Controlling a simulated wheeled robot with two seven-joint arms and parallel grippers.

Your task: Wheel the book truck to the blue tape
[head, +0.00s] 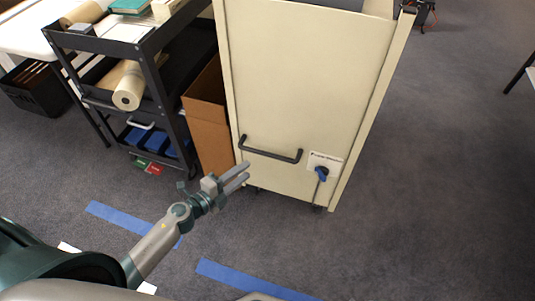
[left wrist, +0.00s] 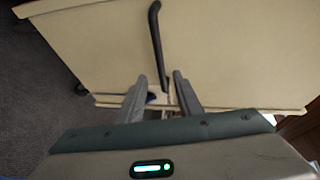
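The book truck (head: 300,75) is a tall cream cart standing in the middle of the head view, its end panel facing me. A dark bar handle (head: 270,153) crosses that panel, with a labelled blue lever (head: 321,174) to its right. Blue tape strips lie on the floor at the left (head: 130,222) and at the front (head: 255,280). My left gripper (head: 247,172) is open just left of and below the handle. In the left wrist view its fingers (left wrist: 159,75) are apart, with the handle (left wrist: 156,40) in line between them; contact cannot be told. My right gripper is out of view.
A black utility cart (head: 150,60) with paper rolls stands at the left, and a cardboard box (head: 208,120) is close against the truck's left side. A black crate (head: 38,98) sits farther left. Carpet at the right (head: 430,180) is clear.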

